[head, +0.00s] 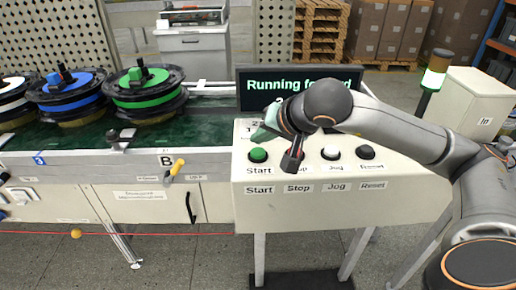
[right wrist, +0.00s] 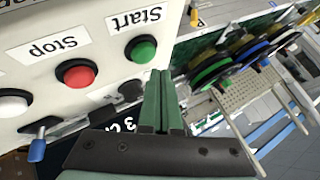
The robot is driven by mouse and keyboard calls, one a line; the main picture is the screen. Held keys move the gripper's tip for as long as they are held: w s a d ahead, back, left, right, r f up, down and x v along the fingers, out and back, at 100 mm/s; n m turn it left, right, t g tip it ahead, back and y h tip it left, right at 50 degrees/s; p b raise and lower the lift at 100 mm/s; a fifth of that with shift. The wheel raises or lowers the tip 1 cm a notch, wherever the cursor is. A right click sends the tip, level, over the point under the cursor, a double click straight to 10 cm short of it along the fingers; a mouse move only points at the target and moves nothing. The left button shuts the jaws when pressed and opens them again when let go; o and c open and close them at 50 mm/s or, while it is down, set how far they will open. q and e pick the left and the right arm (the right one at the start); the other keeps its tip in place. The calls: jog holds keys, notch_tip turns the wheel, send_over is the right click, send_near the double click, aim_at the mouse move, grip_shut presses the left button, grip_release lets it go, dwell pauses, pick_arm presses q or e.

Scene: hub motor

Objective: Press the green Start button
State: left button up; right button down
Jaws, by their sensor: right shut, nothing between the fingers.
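The green Start button (head: 258,155) sits at the left end of the sloped control panel (head: 400,180), above a "Start" label. It also shows in the right wrist view (right wrist: 140,48), in clear sight. My right gripper (head: 262,133) has green fingers, shut together and empty. In the head view they are just behind the button, pointing left. In the right wrist view the fingertips (right wrist: 160,76) appear beside the button, with no clear contact visible. The red Stop button (right wrist: 76,73) shows in the right wrist view; my right gripper's dark part hides it in the head view. My left gripper is out of view.
A white Jog button (head: 331,152) and a black Reset button (head: 366,152) sit to the right. A display (head: 300,85) behind the panel reads "Running forward", partly covered by my arm. Left is a green conveyor (head: 60,140) carrying black-flanged wheels. A stack light (head: 433,78) stands right.

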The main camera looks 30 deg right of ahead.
aim_at(260, 154)
jog(key=shift+r+p, duration=1.55)
jog(key=shift+r, duration=0.85)
jog(key=shift+f, duration=0.1)
